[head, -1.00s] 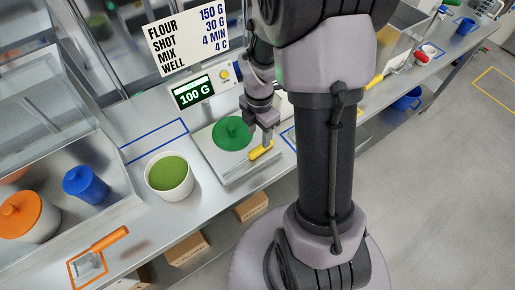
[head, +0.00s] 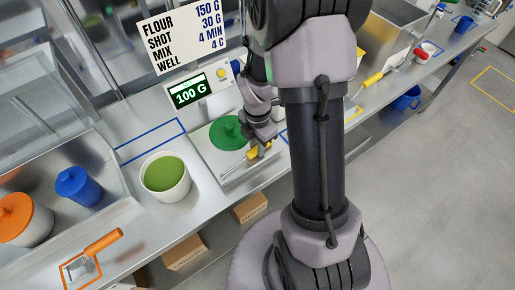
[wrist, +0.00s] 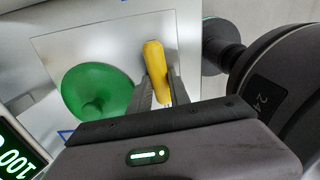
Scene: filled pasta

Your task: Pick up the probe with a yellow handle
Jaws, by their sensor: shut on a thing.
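The probe's yellow handle (head: 253,154) shows in the head view at my gripper (head: 262,150), over the right front part of the scale plate. A thin rod runs from it down to the left. In the wrist view the yellow handle (wrist: 153,58) stands out between the two fingers of my gripper (wrist: 160,88), which is shut on it. The rod is hidden in the wrist view. I cannot tell how far the probe is above the plate.
A green lid (head: 228,132) lies on the scale plate (head: 208,158), whose display (head: 189,92) reads 100 G. A white tub of green contents (head: 164,176) stands left. An orange-handled scraper (head: 95,247) lies front left. Another yellow-handled tool (head: 372,80) lies behind my arm on the right.

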